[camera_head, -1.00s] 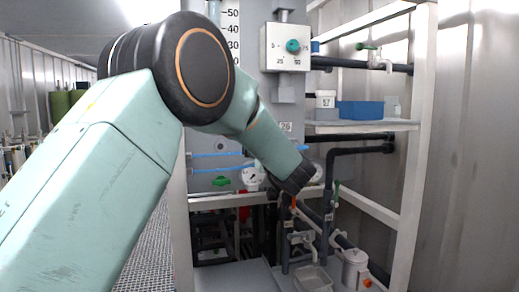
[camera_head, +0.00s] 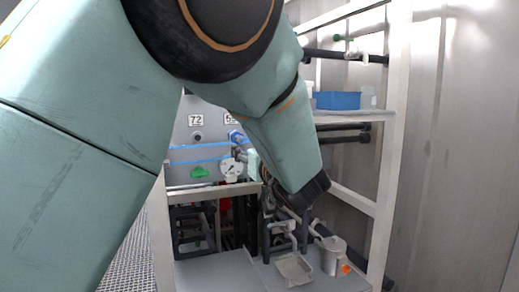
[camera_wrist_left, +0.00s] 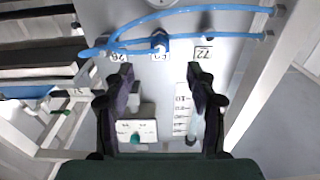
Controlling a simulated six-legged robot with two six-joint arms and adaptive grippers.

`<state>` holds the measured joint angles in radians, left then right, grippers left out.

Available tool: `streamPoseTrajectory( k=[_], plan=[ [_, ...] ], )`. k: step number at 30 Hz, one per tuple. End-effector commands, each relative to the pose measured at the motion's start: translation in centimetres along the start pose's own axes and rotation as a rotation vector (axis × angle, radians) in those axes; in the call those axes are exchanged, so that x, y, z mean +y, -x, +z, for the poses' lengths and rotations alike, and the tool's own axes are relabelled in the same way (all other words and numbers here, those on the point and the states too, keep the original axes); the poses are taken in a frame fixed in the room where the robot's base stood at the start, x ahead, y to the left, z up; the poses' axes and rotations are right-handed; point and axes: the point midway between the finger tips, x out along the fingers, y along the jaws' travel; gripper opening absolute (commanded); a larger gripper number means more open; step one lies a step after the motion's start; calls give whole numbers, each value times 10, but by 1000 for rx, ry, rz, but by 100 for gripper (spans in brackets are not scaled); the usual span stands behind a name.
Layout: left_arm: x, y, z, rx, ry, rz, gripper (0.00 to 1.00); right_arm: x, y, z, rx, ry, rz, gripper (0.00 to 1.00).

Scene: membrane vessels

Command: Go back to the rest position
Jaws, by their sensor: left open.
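My left arm comes in from the left of the head view and fills much of it. Its dark wrist end points down in front of the rack, and the fingers there are mostly hidden. In the left wrist view my left gripper (camera_wrist_left: 160,78) is open, with its two dark fingers apart and nothing between them. Beyond the fingers is the grey panel (camera_wrist_left: 235,60) with number labels, blue tubes (camera_wrist_left: 190,10) and a box with a green knob (camera_wrist_left: 136,132). My right gripper is not in view.
The white rack frame (camera_head: 393,130) stands at the right, with a blue bin (camera_head: 338,100) on its shelf. A gauge (camera_head: 231,168) and a green valve handle (camera_head: 200,173) are on the panel side. A small tray (camera_head: 294,269) and a grey pot (camera_head: 333,255) sit low.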

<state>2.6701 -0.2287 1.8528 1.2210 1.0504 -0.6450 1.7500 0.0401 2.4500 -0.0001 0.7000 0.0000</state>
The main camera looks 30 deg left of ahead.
Motion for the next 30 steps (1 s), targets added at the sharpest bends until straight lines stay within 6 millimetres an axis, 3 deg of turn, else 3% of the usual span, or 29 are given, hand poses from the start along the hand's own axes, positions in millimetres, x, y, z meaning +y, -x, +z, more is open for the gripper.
streamPoseTrajectory(
  k=[12, 17, 19, 21, 23, 30],
  plan=[
    [0, 0, 0, -2, 19, 2, 57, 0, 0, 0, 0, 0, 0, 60],
    [21, 5, 15, -19, 55, 140, 57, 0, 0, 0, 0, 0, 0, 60],
    [29, 12, 49, -65, 21, 233, 57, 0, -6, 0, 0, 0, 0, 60],
    [34, 20, 101, -135, -26, 309, 57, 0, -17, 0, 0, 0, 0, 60],
    [34, 28, 141, -191, -60, 357, 57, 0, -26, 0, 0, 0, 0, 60],
    [18, 71, 294, -433, -194, 501, 57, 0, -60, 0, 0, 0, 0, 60]
  ],
)
